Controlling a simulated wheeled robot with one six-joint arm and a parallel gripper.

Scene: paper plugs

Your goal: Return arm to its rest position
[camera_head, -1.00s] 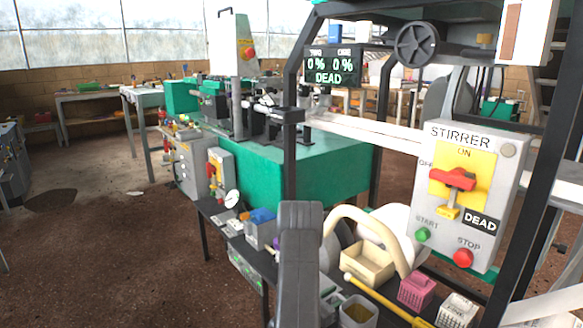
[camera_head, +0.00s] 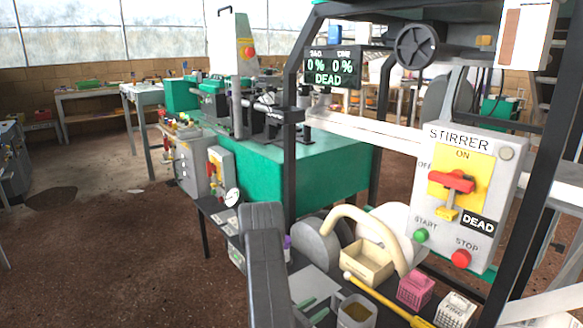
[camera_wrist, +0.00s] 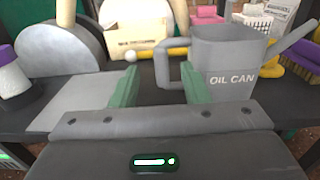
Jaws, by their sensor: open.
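My arm (camera_head: 264,262) rises at the bottom middle of the head view, and its grey link hides part of the low bench. My gripper (camera_wrist: 161,78) is open, with two green fingers apart and nothing between them. The fingers also show low in the head view (camera_head: 314,306), over the bench top beside the oil can. In the wrist view the grey oil can (camera_wrist: 226,62) stands just beyond the right finger.
A cream box (camera_head: 366,264), a pink basket (camera_head: 415,289) and a white basket (camera_head: 455,311) crowd the bench. The stirrer panel (camera_head: 466,195) and dark frame posts (camera_head: 291,170) stand close by. Open brown floor (camera_head: 110,240) lies left.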

